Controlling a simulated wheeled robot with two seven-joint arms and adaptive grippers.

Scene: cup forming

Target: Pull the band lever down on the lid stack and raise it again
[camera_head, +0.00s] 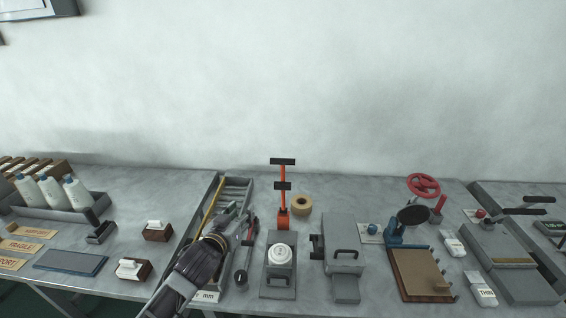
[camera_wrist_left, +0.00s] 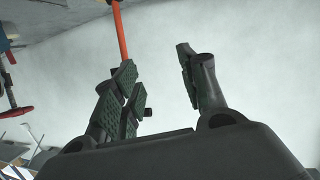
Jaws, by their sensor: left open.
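The orange post (camera_head: 283,205) with black crossbars stands at the back of a grey base plate (camera_head: 279,292). It looks like the band lever, and its upper crossbar (camera_head: 283,161) is raised. A white round lid stack (camera_head: 280,255) sits on the base in front of the post. My left gripper (camera_head: 243,217) is open and empty, left of the post and apart from it. In the left wrist view, an orange bar (camera_wrist_left: 119,32) passes behind the open fingers (camera_wrist_left: 160,92). My right gripper is not in view.
A roll of tan tape (camera_head: 301,205) lies right of the post. A grey press-like block (camera_head: 343,250) stands right of the base. A grey tray with tools (camera_head: 238,185) lies under and behind my left gripper.

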